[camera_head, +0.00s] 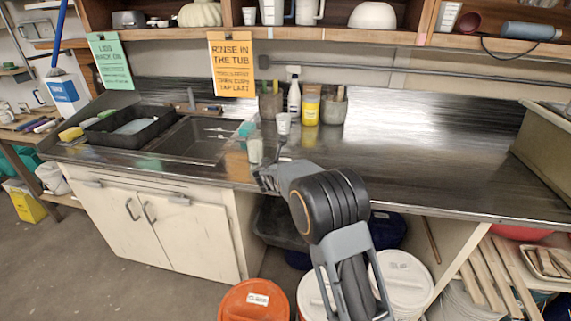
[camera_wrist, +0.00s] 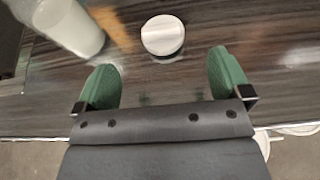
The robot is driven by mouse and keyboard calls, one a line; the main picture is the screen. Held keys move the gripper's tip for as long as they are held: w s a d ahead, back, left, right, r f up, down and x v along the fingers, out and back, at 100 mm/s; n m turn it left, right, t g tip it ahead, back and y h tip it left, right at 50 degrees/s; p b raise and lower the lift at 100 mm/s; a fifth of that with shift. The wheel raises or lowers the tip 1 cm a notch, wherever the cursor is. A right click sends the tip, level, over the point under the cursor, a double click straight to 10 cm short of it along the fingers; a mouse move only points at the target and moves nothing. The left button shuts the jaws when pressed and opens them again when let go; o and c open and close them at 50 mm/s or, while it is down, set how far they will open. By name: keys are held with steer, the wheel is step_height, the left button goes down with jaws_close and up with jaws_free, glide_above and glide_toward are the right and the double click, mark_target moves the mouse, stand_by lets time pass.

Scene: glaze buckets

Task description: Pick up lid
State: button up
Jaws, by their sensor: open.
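A small round white lid (camera_wrist: 162,35) shows in the wrist view, at the top centre on the dark counter. It lies beyond my gripper (camera_wrist: 166,75), roughly centred between the two green fingertips and apart from them. My gripper is open and empty. In the head view, my gripper (camera_head: 265,179) is at the counter's front edge, partly hidden by my arm. I cannot pick out the lid for certain in the head view. A translucent jar with pale contents (camera_wrist: 72,25) stands left of the lid; it also shows in the head view (camera_head: 255,151).
A white cup (camera_head: 283,124), a yellow-labelled jar (camera_head: 310,110), a white bottle (camera_head: 294,100) and tool pots (camera_head: 333,108) stand farther back. A sink (camera_head: 192,138) and black tray (camera_head: 125,124) are left. The counter (camera_head: 430,150) is clear right. Lidded buckets (camera_head: 258,300) stand below.

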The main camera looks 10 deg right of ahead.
steer(key=shift+p+x, duration=1.2)
steer(key=shift+x, duration=3.4)
steer(key=shift+d, duration=0.1)
steer(key=shift+c, duration=0.4)
steer(key=c, duration=0.9)
